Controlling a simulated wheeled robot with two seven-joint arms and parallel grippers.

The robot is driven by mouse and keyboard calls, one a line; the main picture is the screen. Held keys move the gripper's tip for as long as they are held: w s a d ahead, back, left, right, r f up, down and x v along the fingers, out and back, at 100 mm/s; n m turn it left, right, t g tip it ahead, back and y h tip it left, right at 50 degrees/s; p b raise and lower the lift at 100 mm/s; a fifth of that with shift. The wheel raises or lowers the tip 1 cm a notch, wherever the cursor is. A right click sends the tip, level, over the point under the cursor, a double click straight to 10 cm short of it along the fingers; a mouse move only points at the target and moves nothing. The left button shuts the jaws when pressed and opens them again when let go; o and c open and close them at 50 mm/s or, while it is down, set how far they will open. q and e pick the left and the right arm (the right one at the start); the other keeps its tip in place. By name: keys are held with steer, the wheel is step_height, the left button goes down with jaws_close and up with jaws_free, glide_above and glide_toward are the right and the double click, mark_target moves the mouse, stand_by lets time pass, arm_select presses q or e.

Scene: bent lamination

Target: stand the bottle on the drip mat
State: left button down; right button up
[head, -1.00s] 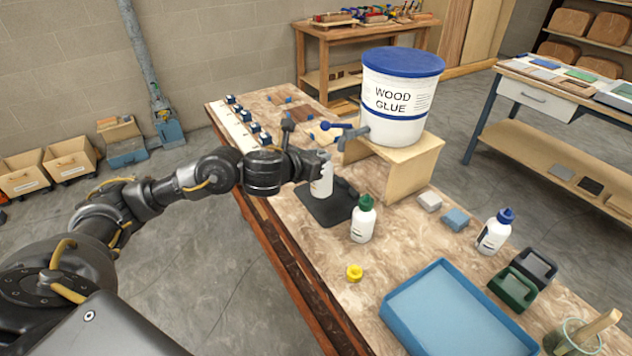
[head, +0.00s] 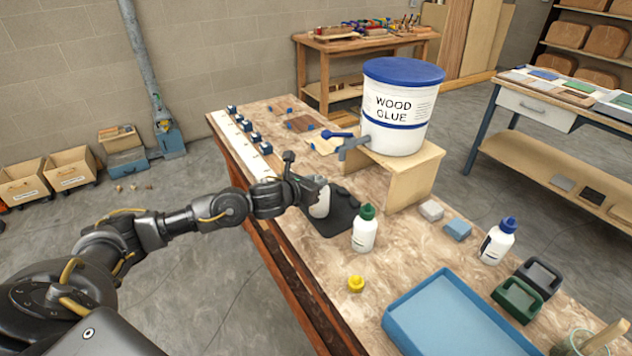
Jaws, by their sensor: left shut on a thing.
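My left gripper (head: 314,191) is shut on a white bottle (head: 321,206) over the left part of the dark drip mat (head: 340,222). The fingers hide the bottle's upper part, and the visible part looks tilted. I cannot tell whether its base touches the mat. The mat lies on the workbench (head: 300,270), below the glue tub's spout (head: 352,147). My right gripper is not in view.
A white bottle with a green cap (head: 364,230) stands close to the mat's right edge. A yellow cap (head: 356,284) lies nearer. The wood glue tub (head: 400,108) stands on a wooden stand (head: 410,178) behind. A blue tray (head: 450,315) lies front right.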

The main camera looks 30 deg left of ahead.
arm_select(q)
steer(key=shift+r, duration=0.1)
steer(key=c, duration=1.7)
jaws_free()
steer(key=shift+f, duration=0.25)
steer(key=o, duration=0.5)
steer(key=shift+c, duration=0.2)
steer(key=shift+r, duration=0.1)
